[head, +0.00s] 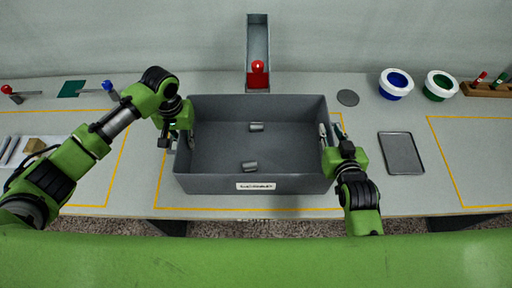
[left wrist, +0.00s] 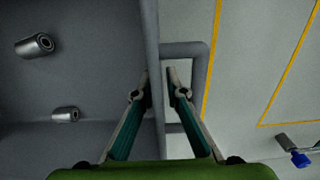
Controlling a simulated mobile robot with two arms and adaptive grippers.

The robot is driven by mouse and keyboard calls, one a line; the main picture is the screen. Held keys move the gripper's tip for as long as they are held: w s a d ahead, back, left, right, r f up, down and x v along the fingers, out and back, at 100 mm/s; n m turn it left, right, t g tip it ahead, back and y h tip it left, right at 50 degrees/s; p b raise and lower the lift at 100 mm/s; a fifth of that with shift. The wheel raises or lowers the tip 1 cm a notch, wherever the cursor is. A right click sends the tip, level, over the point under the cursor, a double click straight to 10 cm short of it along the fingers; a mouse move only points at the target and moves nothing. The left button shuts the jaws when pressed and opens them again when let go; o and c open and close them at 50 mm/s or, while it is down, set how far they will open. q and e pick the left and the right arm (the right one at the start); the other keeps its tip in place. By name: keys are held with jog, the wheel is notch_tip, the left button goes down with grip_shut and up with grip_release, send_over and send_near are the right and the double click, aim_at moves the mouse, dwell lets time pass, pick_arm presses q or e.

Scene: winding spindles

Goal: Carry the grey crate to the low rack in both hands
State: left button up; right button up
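The grey crate (head: 215,184) stands level on the table with a white label on its front wall. Two metal cylinders (head: 256,127) (head: 250,166) lie inside it. My left gripper (head: 177,138) is at its left wall. In the left wrist view, the fingers (left wrist: 158,82) straddle the crate's wall (left wrist: 151,30), closed in close to it, beside a grey loop handle (left wrist: 200,65). My right gripper (head: 331,133) is at the right wall, fingers around the rim; its grip is too small to judge. I cannot make out a low rack.
Yellow lines mark the table (head: 390,205). A grey channel (head: 258,40) with a red-topped thing (head: 258,70) stands behind the crate.

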pick_arm(q)
grip_shut()
pick_arm(e)
grip_shut()
